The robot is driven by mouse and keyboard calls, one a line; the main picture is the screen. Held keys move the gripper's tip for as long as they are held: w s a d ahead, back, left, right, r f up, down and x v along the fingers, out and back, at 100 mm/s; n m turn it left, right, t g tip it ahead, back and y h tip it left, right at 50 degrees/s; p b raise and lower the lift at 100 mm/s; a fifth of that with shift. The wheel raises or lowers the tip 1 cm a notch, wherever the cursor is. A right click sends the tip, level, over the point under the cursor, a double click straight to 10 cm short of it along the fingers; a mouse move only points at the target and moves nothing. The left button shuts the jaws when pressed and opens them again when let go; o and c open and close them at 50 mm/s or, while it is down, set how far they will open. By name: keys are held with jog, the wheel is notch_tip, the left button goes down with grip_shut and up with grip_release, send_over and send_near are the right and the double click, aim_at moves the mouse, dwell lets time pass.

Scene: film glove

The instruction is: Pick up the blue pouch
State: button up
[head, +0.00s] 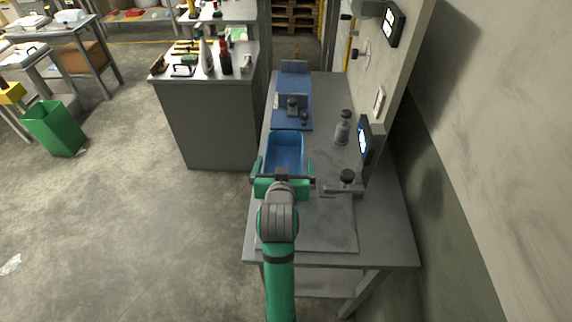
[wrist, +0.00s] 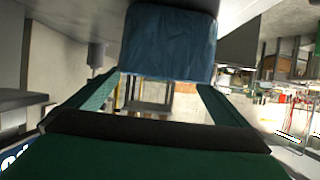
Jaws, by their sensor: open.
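The blue pouch (head: 285,147) lies near the left edge of the grey bench in the head view, just beyond my gripper. From above it looks like a rounded rectangle with a paler rim. In the wrist view the pouch (wrist: 168,42) fills the top middle, with a wrinkled blue face. My gripper (head: 284,170) is open, with one green finger at each side of the pouch's near end. In the wrist view the gripper's fingers (wrist: 160,88) spread apart below the pouch's face. I cannot tell whether they touch it.
The grey bench (head: 385,225) holds a grey cylinder (head: 343,127), a dark-knobbed fixture (head: 346,182) and a blue mat (head: 291,122) with small parts. A wall screen (head: 364,143) stands at the right. A grey cabinet (head: 210,125) with bottles is at the left.

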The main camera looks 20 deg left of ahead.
send_over(285, 162)
jog(key=s, duration=0.3)
jog(key=shift+w+d+f, duration=0.1)
jog(key=shift+d+f, duration=0.1)
jog(key=shift+f, duration=0.35)
jog(key=shift+w+d+f, duration=0.1)
jog(key=shift+d+f, duration=0.1)
jog(key=shift+f, duration=0.35)
jog(key=shift+c, duration=0.3)
jog(key=c, duration=0.9)
